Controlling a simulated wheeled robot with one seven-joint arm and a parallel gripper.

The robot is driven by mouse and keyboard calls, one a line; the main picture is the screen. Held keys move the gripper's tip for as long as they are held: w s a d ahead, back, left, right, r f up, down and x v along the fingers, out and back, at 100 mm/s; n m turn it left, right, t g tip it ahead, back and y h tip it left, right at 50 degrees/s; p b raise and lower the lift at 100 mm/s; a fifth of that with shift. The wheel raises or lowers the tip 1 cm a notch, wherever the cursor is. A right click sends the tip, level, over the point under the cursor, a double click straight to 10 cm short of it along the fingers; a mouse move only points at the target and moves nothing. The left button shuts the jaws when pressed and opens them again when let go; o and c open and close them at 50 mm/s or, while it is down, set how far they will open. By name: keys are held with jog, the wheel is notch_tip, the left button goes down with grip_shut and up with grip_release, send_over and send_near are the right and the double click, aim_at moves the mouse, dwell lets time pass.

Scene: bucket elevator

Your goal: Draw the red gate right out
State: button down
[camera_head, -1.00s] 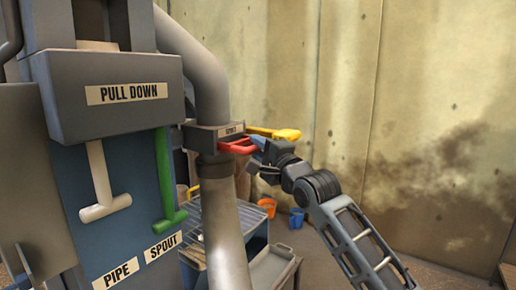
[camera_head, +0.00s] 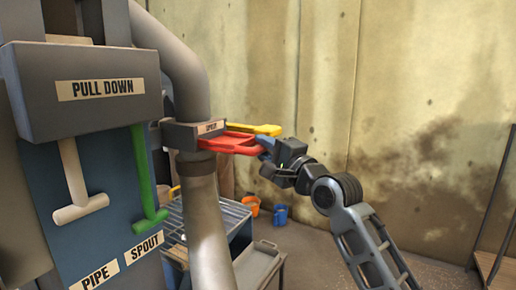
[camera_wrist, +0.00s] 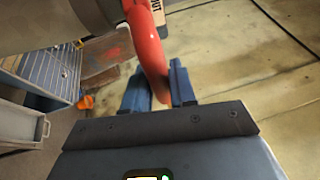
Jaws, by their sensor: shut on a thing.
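The red gate (camera_head: 222,144) sticks out to the right from the grey slot housing labelled SPOUT (camera_head: 188,134) on the pipe, with a good length of its flat plate showing. My gripper (camera_head: 266,146) is shut on the red gate's handle at its right end. In the wrist view the red handle (camera_wrist: 149,55) runs down between the two blue fingers of my gripper (camera_wrist: 158,90). A yellow gate (camera_head: 262,129) sticks out just above and behind the red one.
A green handle (camera_head: 147,185) and a cream handle (camera_head: 76,185) hang from the PULL DOWN box (camera_head: 85,92) at left. The grey pipe (camera_head: 203,215) drops beside a rack (camera_head: 230,218). Orange (camera_head: 252,206) and blue (camera_head: 280,213) buckets stand on the floor. Right of the gate is open room.

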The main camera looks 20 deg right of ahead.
jog(key=shift+d+f, duration=0.15)
jog(key=shift+f, duration=0.05)
jog(key=c, duration=1)
grip_release()
jog(key=shift+r, duration=0.15)
jog(key=shift+s, duration=0.15)
jog(key=b+v, duration=0.1)
jog(key=v, duration=0.6)
jog(key=shift+s+d+b, duration=0.1)
jog(key=shift+s+b, duration=0.2)
jog(key=shift+s, duration=0.05)
